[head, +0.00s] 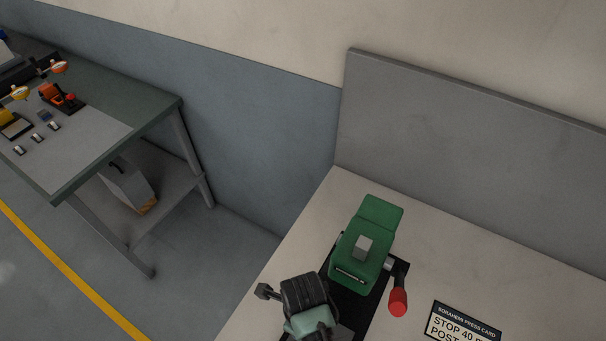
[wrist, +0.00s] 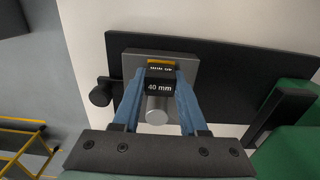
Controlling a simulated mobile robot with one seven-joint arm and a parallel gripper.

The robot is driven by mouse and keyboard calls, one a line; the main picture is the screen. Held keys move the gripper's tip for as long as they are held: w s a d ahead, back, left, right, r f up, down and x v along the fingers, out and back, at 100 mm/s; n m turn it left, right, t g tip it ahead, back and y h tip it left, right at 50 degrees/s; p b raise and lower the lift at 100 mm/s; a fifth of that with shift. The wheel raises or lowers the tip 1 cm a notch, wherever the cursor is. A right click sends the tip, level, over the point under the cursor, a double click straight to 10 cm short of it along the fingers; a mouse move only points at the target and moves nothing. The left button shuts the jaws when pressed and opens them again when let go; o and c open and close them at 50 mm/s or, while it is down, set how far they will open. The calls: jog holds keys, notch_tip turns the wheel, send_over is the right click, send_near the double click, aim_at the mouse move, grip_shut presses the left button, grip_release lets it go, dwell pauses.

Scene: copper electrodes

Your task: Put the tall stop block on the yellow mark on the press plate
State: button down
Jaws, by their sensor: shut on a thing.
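In the wrist view my gripper (wrist: 159,85) has its blue fingers shut on the tall stop block (wrist: 159,88), which has a black face marked "40 mm". A silver cylinder (wrist: 156,112) shows just below that face; I cannot tell if it is part of the block. The block is over the grey press plate (wrist: 187,65). The yellow mark (wrist: 160,62) shows just beyond the block, partly covered by a dark strip with small print. I cannot tell whether the block touches the plate.
The green press (head: 367,240) stands on a black base with a red-tipped lever (head: 398,300) at its right. A black knob (head: 264,291) sticks out left. A card (head: 462,322) reading "STOP 40" lies on the bench at right. Another workbench (head: 105,115) stands at far left.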

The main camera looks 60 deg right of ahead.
jog(key=shift+f, duration=0.15)
jog(key=shift+c, duration=2.2)
grip_release()
notch_tip(320, 180, up, 12)
jog(key=shift+r, duration=0.2)
jog(key=shift+w, duration=0.1)
